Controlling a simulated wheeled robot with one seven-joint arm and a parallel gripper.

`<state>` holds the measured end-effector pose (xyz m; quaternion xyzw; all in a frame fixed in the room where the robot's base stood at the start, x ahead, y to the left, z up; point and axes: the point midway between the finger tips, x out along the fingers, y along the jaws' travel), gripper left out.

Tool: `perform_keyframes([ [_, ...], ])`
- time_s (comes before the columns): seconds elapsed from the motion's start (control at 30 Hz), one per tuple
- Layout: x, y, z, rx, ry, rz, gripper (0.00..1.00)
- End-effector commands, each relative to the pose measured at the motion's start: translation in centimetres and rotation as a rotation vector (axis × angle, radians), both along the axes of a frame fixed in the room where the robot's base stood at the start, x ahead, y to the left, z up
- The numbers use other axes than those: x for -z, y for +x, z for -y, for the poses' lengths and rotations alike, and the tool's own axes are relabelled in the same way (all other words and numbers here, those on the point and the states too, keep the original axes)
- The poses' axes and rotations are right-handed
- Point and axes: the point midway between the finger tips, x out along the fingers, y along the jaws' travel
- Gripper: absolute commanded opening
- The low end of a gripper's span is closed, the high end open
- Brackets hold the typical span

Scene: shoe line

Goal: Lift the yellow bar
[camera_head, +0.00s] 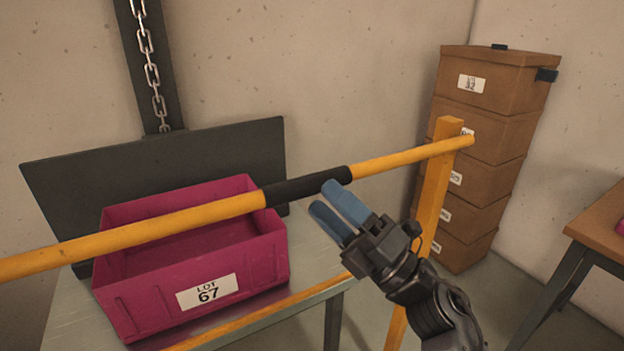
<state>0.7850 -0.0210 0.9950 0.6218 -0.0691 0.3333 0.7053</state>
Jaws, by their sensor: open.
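The yellow bar (150,232) runs across the view from the left edge up to the right, with a black grip section (300,187) near its middle. Its right end meets a yellow upright post (436,190). My gripper (328,200) has blue fingers and is open and empty. Its fingertips are just below and right of the black grip section. I cannot tell whether a finger touches the bar.
Behind the bar, a magenta bin (130,307) labelled LOT 67 sits on a grey table (312,262). A dark panel (150,160) and a chain (150,70) are behind it. Stacked brown boxes (490,125) stand at right, near a wooden-topped table (600,225).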

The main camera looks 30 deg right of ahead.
Motion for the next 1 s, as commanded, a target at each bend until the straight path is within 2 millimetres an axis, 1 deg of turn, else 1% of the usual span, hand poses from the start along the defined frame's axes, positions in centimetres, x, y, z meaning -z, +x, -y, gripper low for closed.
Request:
perform_keyframes([
  [0.03,-0.6,0.5,-0.3,-0.002,0.001,0.001,0.59],
  [0.13,-1.5,1.7,-0.9,-0.002,0.001,0.002,0.59],
  [0.3,-2.7,3.6,-1.9,-0.004,0.002,0.001,0.59],
  [0.4,-3.2,4.5,-2.3,-0.002,0.003,0.001,0.59],
  [0.57,-3.5,5.1,-2.6,-0.002,0.003,-0.002,0.59],
  [0.8,-3.5,5.2,-2.7,-0.001,0.004,-0.002,0.59],
  [0.83,-3.5,5.2,-2.7,-0.001,0.004,-0.002,0.58],
  [1.0,-3.5,5.2,-2.7,-0.001,0.004,-0.002,0.42],
])
